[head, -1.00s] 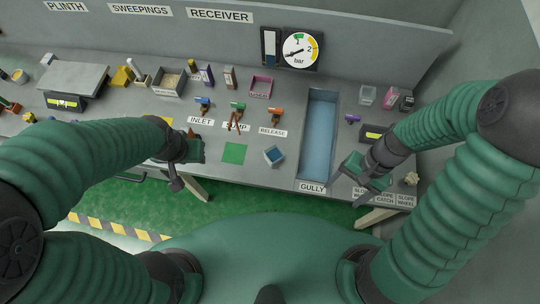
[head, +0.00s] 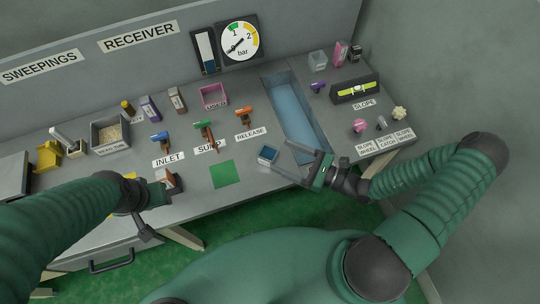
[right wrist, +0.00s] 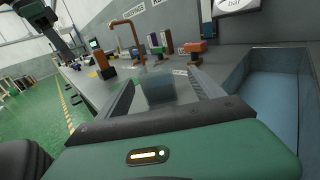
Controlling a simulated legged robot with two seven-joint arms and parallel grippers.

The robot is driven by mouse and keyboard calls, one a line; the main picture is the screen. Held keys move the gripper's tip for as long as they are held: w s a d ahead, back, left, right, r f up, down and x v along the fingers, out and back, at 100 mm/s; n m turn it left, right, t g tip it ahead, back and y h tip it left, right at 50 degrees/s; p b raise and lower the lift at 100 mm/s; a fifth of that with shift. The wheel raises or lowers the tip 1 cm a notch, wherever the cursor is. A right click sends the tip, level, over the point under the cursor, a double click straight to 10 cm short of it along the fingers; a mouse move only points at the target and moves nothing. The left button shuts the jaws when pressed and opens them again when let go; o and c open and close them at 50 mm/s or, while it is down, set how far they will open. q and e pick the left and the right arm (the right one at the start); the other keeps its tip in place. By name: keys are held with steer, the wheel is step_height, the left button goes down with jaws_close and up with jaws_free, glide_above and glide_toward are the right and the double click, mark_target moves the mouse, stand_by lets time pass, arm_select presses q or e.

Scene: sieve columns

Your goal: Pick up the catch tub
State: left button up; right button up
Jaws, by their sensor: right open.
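The catch tub appears to be the small open-topped tub (head: 267,156) with a bluish inside, on the bench between the green square and the gully. My right gripper (head: 281,157) is open, its two fingers pointing left toward the tub, with the tips close to it. In the right wrist view the tub (right wrist: 160,90) is a see-through box ahead, between the fingers; contact cannot be told. My left gripper (head: 165,185) is over the bench's front edge at left, beside a small orange and white thing; its jaws are not clear.
The blue gully (head: 292,110) lies behind the right gripper. Inlet (head: 160,138), sump (head: 203,131) and release (head: 245,115) valves stand behind the tub. A flat green square (head: 222,174) lies left of it. A pink tray (head: 213,96) and a gauge (head: 239,41) are farther back.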

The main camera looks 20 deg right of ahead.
mark_target(261, 148)
steer(key=x, duration=0.4)
steer(key=shift+s+a+r, duration=0.1)
steer(key=shift+s+a, duration=0.05)
steer(key=shift+a, duration=0.55)
steer(key=b+x, duration=0.1)
steer(key=x, duration=0.2)
steer(key=shift+w+a, duration=0.1)
steer(key=shift+w, duration=0.5)
arm_select(q)
steer(key=shift+a+f, duration=0.4)
steer(key=shift+f, duration=0.25)
